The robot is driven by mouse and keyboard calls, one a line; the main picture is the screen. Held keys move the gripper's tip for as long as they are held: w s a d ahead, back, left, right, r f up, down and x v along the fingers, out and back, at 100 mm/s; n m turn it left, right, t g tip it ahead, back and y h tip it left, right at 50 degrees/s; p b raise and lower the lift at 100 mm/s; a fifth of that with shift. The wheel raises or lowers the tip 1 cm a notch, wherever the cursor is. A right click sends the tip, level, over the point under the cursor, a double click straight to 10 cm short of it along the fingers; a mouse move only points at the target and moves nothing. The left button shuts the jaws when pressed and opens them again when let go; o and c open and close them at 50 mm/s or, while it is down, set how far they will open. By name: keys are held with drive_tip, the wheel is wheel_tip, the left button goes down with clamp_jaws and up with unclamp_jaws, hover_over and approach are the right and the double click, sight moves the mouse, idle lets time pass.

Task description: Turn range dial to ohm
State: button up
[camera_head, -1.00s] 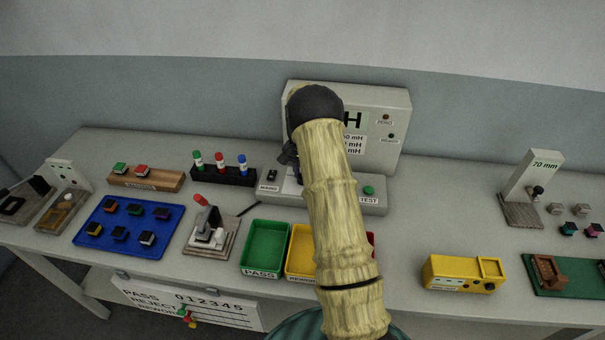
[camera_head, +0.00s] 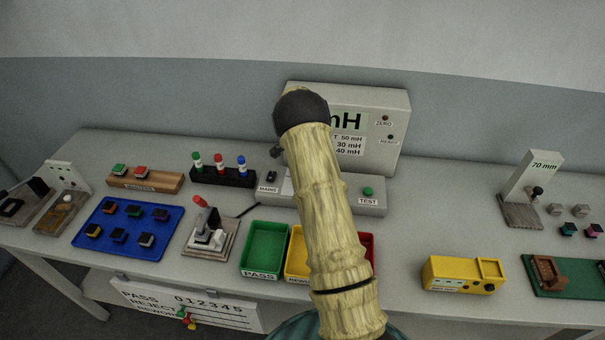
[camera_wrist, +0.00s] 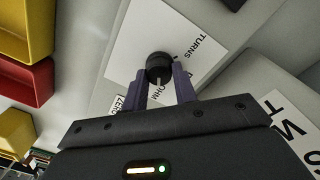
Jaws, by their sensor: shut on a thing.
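The range dial (camera_wrist: 159,65) is a round black knob on a white label plate (camera_wrist: 135,40) in the wrist view. The plate reads TURNS to the dial's right and OHM just below it. My gripper (camera_wrist: 161,78) has its two purple-grey fingers on either side of the dial, shut on it. In the head view my arm hides the dial and most of the gripper. The grey tester (camera_head: 394,150) stands at the back, with a display (camera_head: 350,124) showing large letters mH. Which mark the dial points to is unclear.
The tester base has a MAINS switch (camera_head: 271,176) and a green TEST button (camera_head: 368,191). In front are a green PASS bin (camera_head: 265,243) and yellow and red bins, partly behind my arm. A rack of markers (camera_head: 222,176) stands left.

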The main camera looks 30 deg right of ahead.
drive_tip(key=shift+a, duration=0.1)
drive_tip(key=o, duration=1)
drive_tip(key=shift+c, duration=0.2)
drive_tip(key=shift+r, duration=0.1)
wheel_tip(320, 180, up, 17)
drive_tip(key=b, duration=0.2)
drive_tip(key=shift+w, duration=0.4)
drive_tip(key=shift+a+r, duration=0.1)
drive_tip(key=shift+a, duration=0.05)
drive_tip(key=s+a+f+n+t, duration=0.1)
drive_tip(key=s+a+f+n, duration=0.1)
drive_tip(key=s+a+n, duration=0.6)
drive_tip(key=s+a+f+n+t, duration=0.2)
drive_tip(key=s+a+n, duration=0.6)
drive_tip(key=s, duration=1.2)
drive_tip(key=shift+s+a+f, duration=0.15)
drive_tip(key=shift+s+a, duration=0.05)
drive_tip(key=shift+a, duration=0.7)
